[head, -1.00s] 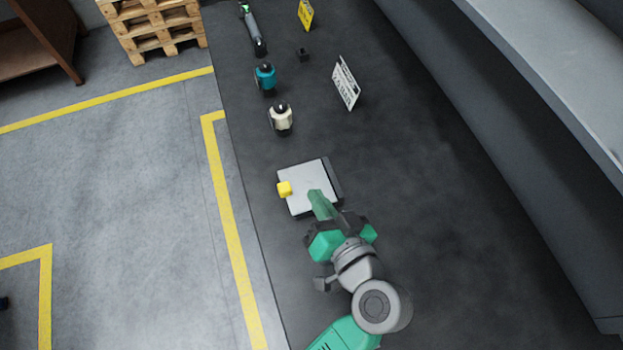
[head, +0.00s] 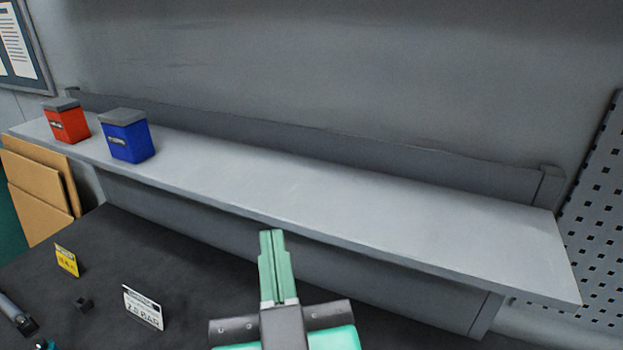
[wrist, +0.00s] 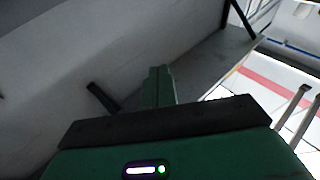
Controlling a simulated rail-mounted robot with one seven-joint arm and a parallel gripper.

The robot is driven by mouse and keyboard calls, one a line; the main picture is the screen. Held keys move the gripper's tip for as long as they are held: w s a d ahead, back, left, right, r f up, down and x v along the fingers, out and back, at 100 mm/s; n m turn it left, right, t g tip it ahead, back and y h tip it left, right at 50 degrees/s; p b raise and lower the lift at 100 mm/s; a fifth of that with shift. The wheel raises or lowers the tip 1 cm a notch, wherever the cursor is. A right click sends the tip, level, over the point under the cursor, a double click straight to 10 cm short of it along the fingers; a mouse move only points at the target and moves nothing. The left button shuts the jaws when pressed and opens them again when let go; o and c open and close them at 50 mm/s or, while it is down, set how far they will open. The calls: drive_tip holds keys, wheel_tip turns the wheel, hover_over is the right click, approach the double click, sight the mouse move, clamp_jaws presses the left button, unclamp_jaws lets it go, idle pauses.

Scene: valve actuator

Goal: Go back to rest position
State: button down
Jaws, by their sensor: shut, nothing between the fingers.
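My gripper (head: 272,243) shows at the bottom middle of the head view, its green fingers together, empty and pointing up toward the grey shelf (head: 330,215). The fingers overlap the shelf's front edge in the picture; I cannot tell the distance between them. In the wrist view my gripper (wrist: 158,75) is shut with nothing held, in front of the grey wall and shelf.
A red box (head: 68,124) and a blue box (head: 127,140) stand on the shelf's left end. On the dark bench (head: 180,270) below are a yellow sign (head: 66,260), a white sign (head: 143,307) and a small black block (head: 83,303). A perforated panel (head: 598,230) is at right.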

drive_tip(key=s+d+r+m+t+h+p, duration=0.1)
drive_tip(key=s+d+r+t+h+p, duration=0.15)
drive_tip(key=r, duration=0.55)
drive_tip(key=s+d+r+m+t+h+p, duration=0.2)
drive_tip(key=s+r, duration=0.1)
drive_tip(key=r, duration=0.4)
wheel_tip(320, 180, up, 19)
drive_tip(key=p, duration=1.9)
drive_tip(key=shift+a+p, duration=0.25)
drive_tip(key=shift+p, duration=0.05)
drive_tip(key=shift+f+g+y, duration=0.1)
drive_tip(key=shift+g+y, duration=0.15)
